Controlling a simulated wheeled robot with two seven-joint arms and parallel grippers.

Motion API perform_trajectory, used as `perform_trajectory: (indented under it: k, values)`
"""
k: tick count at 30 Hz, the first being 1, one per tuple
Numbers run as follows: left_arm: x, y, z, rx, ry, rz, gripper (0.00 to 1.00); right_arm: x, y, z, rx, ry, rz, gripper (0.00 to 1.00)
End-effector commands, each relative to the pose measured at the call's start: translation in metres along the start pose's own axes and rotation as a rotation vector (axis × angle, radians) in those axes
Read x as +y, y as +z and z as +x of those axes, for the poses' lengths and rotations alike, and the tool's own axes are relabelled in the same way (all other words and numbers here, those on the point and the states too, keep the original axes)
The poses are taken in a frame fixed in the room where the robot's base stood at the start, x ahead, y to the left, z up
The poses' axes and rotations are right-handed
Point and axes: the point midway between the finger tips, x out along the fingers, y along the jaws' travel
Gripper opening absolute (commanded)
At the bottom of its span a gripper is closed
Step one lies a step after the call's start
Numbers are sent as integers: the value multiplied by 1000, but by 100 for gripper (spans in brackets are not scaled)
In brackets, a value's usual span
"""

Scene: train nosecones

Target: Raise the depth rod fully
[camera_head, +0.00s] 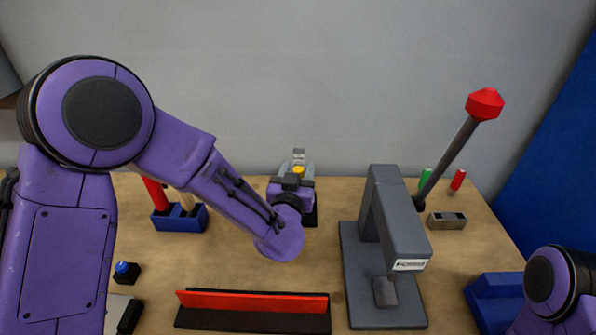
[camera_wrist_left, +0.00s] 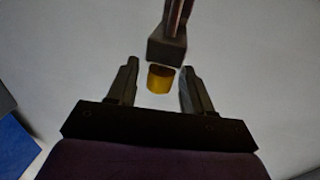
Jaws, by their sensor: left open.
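My left gripper (camera_head: 298,172) is at the back middle of the table, its arm reaching in from the left. It is open. In the left wrist view, a yellow cylinder (camera_wrist_left: 160,78) sits between the two fingertips (camera_wrist_left: 160,88), with a visible gap on each side. Above it in that picture are a dark grey block (camera_wrist_left: 167,47) and a thin reddish-brown bar (camera_wrist_left: 178,15). The yellow piece (camera_head: 298,169) and a grey upright part (camera_head: 298,154) also show in the head view. I cannot tell which part is the depth rod; my gripper hides much of this device.
A grey lever press (camera_head: 382,250) with a red-knobbed handle (camera_head: 485,103) stands right of centre. A black-and-red bar (camera_head: 252,302) lies in front. A blue holder (camera_head: 180,219) is at left, a blue block (camera_head: 493,295) at right. Bare wood (camera_head: 240,262) shows in the middle.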

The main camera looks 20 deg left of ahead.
Motion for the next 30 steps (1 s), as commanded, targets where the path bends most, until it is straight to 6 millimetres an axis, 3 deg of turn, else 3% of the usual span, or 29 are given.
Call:
perform_trajectory:
  k: [1,5,10,16,24,25,26,30]
  values:
    - [0,0,0,0,0,0,44,0,0,0,0,0,0,43]
    - [0,0,0,0,0,0,2,0,0,0,0,0,0,43]
    - [0,-4,0,1,0,0,0,0,-1,-3,0,0,0,43]
    - [0,-31,0,2,0,1,0,2,-10,-23,0,0,0,43]
    - [0,-30,0,5,-1,-2,0,2,-8,-20,0,0,0,43]
    - [0,-30,0,6,-1,-3,37,2,-8,-20,0,0,0,43]
    - [0,-30,0,6,-1,-3,47,2,-8,-20,0,0,0,43]
    - [0,-30,0,4,-1,-2,51,2,-8,-20,0,0,0,43]
